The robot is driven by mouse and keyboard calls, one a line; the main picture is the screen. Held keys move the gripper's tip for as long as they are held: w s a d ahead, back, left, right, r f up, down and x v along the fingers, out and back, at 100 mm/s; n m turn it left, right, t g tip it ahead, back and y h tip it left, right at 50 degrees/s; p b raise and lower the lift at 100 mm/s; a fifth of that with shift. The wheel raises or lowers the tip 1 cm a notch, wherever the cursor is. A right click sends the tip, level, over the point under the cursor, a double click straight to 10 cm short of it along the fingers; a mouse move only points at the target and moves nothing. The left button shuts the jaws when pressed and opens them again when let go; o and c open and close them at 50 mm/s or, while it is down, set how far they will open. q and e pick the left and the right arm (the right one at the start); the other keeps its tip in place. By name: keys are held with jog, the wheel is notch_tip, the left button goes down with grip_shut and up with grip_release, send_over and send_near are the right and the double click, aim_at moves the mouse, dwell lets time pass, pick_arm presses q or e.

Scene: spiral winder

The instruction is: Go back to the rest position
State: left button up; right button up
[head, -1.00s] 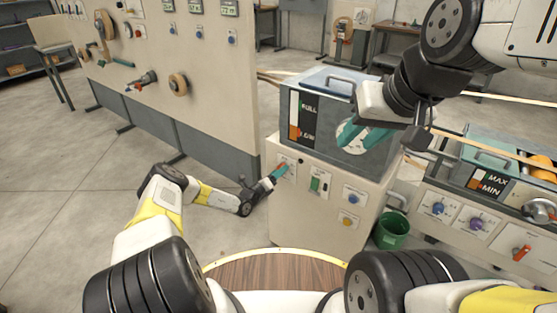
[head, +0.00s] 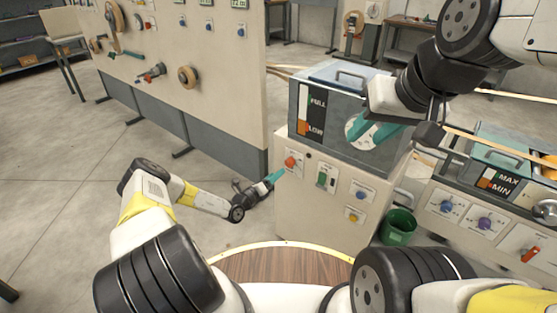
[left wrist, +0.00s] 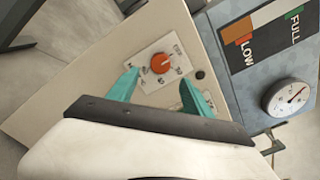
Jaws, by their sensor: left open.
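My left gripper (head: 274,178) is low at the left edge of the white cabinet (head: 332,215). Its teal fingers are open and empty. The red knob (head: 291,162) on the cabinet front shows clear of it. In the left wrist view the red knob (left wrist: 161,63) sits on its scale plate, beyond and between the spread teal fingertips (left wrist: 160,90). My right gripper (head: 374,132) reaches in from the upper right. Its teal fingers are apart, in front of the round gauge on the blue-grey tank (head: 325,115), partly hiding the gauge.
A green switch (head: 322,179) and blue and yellow buttons are on the cabinet front. A green bucket (head: 398,227) stands to its right, near a second machine (head: 490,205). A tall panel (head: 215,90) stands at the left. The floor at far left is mostly clear.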

pick_arm(q)
jog(key=s+d+r+m+g+h, duration=0.15)
jog(key=s+r+m+g, duration=0.25)
jog(key=r+m, duration=0.5)
jog(key=s+d+r+m+g, duration=0.3)
jog(key=s+r+m+g, duration=0.15)
jog(key=r+m, duration=0.4)
jog(key=s+d+r+m+g+h, duration=0.15)
jog(key=s+r+m+g, duration=0.35)
jog(key=r, duration=0.6)
jog(key=s+a+r+m+t+y, duration=0.1)
jog(key=s+a+r+m+y, duration=0.2)
jog(key=s+a+r+m, duration=0.2)
jog(key=s+a+r+m+t+y, duration=0.2)
jog(key=s+a+r+m+y, duration=0.2)
jog(key=s+r, duration=0.3)
jog(key=s+a+r+m+t+y, duration=0.2)
jog(key=s+a+r+m+y, duration=0.2)
jog(key=s, duration=1)
notch_tip(320, 180, up, 3)
jog(key=a+m, duration=0.2)
jog(key=m, duration=0.1)
jog(key=shift+s, duration=0.2)
